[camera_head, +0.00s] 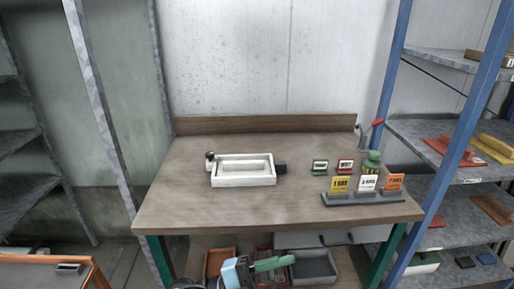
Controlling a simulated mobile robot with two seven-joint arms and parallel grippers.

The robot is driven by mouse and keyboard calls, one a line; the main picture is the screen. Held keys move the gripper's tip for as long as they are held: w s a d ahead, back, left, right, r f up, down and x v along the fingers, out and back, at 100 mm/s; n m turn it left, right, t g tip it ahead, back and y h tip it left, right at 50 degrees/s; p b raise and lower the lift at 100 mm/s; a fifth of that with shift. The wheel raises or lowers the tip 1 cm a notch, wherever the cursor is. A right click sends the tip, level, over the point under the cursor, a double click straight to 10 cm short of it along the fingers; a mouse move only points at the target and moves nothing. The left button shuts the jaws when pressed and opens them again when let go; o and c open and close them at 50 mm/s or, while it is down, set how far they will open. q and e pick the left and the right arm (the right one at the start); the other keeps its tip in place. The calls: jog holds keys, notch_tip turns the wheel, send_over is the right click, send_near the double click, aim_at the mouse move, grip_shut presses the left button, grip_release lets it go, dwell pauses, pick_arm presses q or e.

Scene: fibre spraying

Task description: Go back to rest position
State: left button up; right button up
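Neither of my grippers shows clearly in the head view. A wooden workbench (190,205) stands in front of me. On it, left of the middle, sits a white rectangular mould (243,181) with a shallow recess and dark fittings at its ends. At the right of the bench a grey holder (350,200) carries a yellow card (340,185), a white card (367,183) and an orange card (394,182).
A red-handled tool (377,123) is at the bench's back right corner. Below the bench are bins (315,268) and a blue-white tool with a green part (235,271). Blue-posted shelves (440,210) stand right. An orange-edged surface (35,260) is at lower left. The bench front is clear.

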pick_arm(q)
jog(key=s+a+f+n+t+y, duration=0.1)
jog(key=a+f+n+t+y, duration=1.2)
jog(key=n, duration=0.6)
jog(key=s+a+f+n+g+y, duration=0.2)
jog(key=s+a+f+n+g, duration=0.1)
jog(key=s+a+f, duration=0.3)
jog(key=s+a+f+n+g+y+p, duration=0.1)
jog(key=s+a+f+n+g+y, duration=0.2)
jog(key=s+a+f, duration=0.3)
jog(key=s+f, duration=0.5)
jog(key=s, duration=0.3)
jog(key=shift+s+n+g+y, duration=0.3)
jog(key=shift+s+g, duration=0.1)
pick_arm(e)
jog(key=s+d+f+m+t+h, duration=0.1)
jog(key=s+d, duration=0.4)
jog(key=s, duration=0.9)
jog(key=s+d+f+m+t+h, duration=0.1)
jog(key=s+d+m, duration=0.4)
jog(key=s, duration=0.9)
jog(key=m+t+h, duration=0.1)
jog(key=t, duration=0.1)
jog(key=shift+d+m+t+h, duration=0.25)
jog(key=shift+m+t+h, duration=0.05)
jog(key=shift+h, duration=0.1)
